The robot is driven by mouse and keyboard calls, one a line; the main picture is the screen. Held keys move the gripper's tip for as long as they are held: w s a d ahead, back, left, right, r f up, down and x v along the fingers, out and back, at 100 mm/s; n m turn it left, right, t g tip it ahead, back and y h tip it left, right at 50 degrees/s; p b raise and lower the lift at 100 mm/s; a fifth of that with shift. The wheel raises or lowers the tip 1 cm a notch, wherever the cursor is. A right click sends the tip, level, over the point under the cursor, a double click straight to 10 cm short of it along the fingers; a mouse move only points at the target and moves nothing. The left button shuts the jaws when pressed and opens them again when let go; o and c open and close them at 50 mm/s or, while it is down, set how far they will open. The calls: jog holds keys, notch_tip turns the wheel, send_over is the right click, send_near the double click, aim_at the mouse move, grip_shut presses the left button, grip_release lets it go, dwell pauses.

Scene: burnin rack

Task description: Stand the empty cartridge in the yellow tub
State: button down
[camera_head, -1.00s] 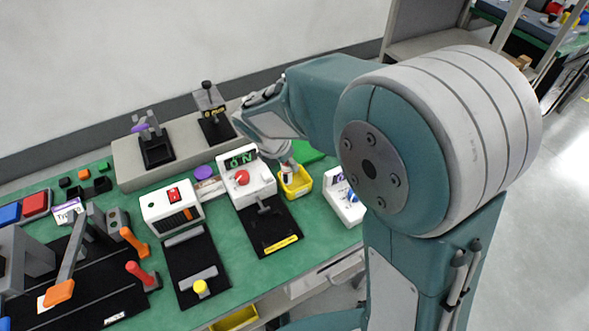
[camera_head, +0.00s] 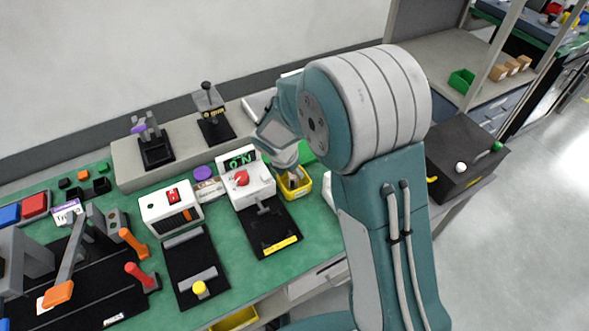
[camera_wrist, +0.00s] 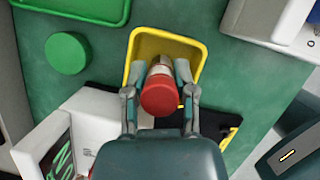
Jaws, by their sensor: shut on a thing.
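The yellow tub (camera_head: 300,190) stands on the green bench top, right of the white device with the red knob. My gripper (camera_wrist: 160,75) is shut on a cartridge (camera_wrist: 160,94) with a red end and a pale, metallic-looking body. The cartridge is over the tub's near part in the wrist view; I cannot tell whether it touches the tub floor. In the head view my gripper (camera_head: 290,172) is at the tub and mostly hides what it holds.
The white device (camera_head: 252,184) with a green display stands close left of the tub. A round green lid-like piece (camera_wrist: 67,53) and a green tray lie nearby. Black fixtures (camera_head: 268,232) are in front. A white box (camera_wrist: 270,18) stands on the tub's other side.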

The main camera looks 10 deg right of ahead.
jog(key=shift+c, duration=2.2)
grip_release()
jog(key=shift+f, duration=0.1)
jog(key=v, duration=1.2)
jog(key=s+d+r+m+y, duration=0.2)
jog(key=s+d+r+m, duration=0.75)
jog(key=m, duration=0.35)
jog(key=s+d+r+m+t, duration=0.1)
jog(key=s+m, duration=0.5)
jog(key=s+d+r+m+t+y, duration=0.1)
jog(key=s+d+m, duration=0.1)
jog(key=s+m, duration=0.4)
jog(key=shift+d+r+m+t, duration=0.3)
jog(key=shift+m+t, duration=0.1)
jog(key=shift+m, duration=0.1)
